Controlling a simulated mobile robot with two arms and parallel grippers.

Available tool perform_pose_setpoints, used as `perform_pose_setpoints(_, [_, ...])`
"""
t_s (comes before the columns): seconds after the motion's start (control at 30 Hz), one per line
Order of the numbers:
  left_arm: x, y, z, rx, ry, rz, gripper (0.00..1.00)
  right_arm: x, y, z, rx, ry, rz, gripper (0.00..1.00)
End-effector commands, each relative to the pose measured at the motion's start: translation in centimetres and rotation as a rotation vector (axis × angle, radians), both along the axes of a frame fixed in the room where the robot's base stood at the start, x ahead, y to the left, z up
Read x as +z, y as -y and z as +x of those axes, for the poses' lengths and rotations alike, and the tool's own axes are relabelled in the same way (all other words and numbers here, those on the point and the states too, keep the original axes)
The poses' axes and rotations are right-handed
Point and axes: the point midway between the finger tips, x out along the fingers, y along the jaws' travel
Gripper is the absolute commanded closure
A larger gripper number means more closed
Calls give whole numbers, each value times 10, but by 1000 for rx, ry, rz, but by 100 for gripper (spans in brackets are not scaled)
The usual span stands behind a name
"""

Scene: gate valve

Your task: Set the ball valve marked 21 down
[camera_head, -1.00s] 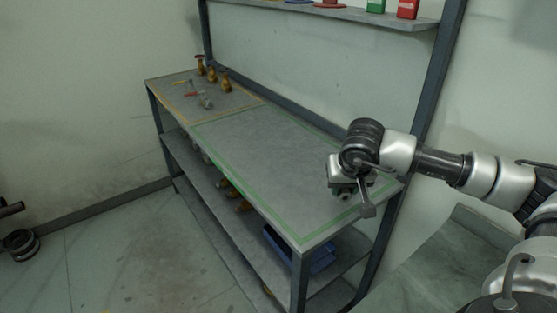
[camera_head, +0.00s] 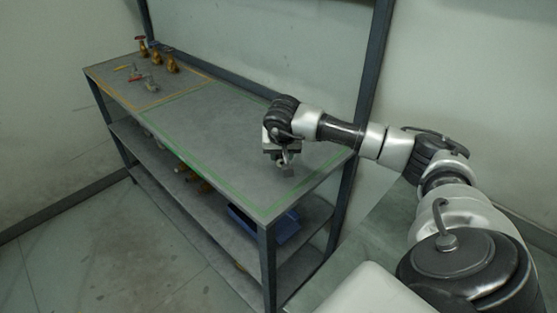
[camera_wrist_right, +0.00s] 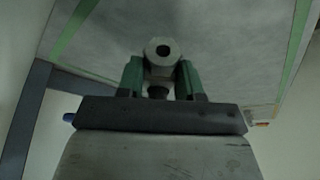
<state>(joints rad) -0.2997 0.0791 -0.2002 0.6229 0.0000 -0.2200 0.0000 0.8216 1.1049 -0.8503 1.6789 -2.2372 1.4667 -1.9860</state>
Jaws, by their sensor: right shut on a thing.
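My right gripper (camera_head: 284,160) is over the right end of the bench top (camera_head: 205,125), within the green outline. In the right wrist view its two green fingers (camera_wrist_right: 160,76) are shut on the ball valve (camera_wrist_right: 161,50). The valve's grey hexagonal end with a dark round hole faces the wrist camera. In the head view the valve (camera_head: 287,171) shows small and grey below the gripper, partly hidden by it. I cannot tell whether it touches the bench top. The number 21 cannot be read. My left gripper is not in view.
Several brass-coloured valves (camera_head: 158,57) and some small tools (camera_head: 136,77) lie at the far left of the bench, in the orange outline. A blue bin (camera_head: 262,223) and more brass parts are on the shelf below. The middle of the bench top is clear.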

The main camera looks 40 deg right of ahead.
Motion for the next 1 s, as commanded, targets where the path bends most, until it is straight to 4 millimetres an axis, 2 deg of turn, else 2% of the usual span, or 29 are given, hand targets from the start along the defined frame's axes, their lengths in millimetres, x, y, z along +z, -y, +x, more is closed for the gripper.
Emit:
perform_pose_setpoints(0.17, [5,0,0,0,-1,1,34,-8,-4,6,0,0,-1,100])
perform_pose_setpoints(0.4, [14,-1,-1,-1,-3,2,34,-39,-4,5,-1,0,0,100])
perform_pose_setpoints(0.8, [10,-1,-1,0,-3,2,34,-47,-3,6,0,3,-1,100])
perform_pose_setpoints(0.83, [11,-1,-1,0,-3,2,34,-47,-4,5,1,-1,-1,60])
perform_pose_setpoints(0.97, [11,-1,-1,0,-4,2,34,-46,-4,5,1,-1,-1,40])
perform_pose_setpoints(1.0, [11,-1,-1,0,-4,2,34,-46,-4,5,1,-1,-1,39])
